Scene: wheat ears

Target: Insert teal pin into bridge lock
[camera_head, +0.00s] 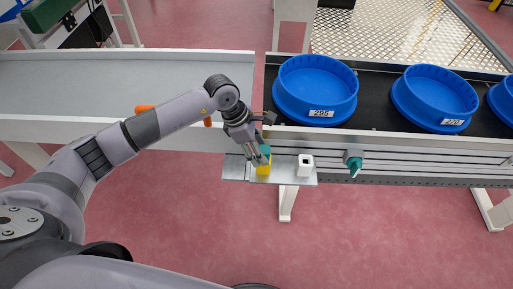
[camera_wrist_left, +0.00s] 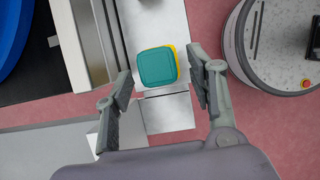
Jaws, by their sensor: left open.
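The teal pin (camera_head: 265,150) shows a square teal top in the left wrist view (camera_wrist_left: 158,66). It sits at a yellow block (camera_head: 264,169) on a grey metal plate (camera_head: 235,168); how deep it sits is hidden. My left gripper (camera_head: 260,155) is over the pin from above. Its fingers stand apart on either side of the teal top in the left wrist view (camera_wrist_left: 160,80), with visible gaps. A white block with a dark square opening (camera_head: 305,160), possibly the bridge lock, stands on the plate to the right. The opening looks empty. My right gripper is out of view.
A teal knob (camera_head: 354,164) sticks out of the conveyor's side rail right of the plate. Blue round tubs (camera_head: 315,88) stand on the black belt behind. A pale grey table (camera_head: 60,85) lies left. Red floor is open in front.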

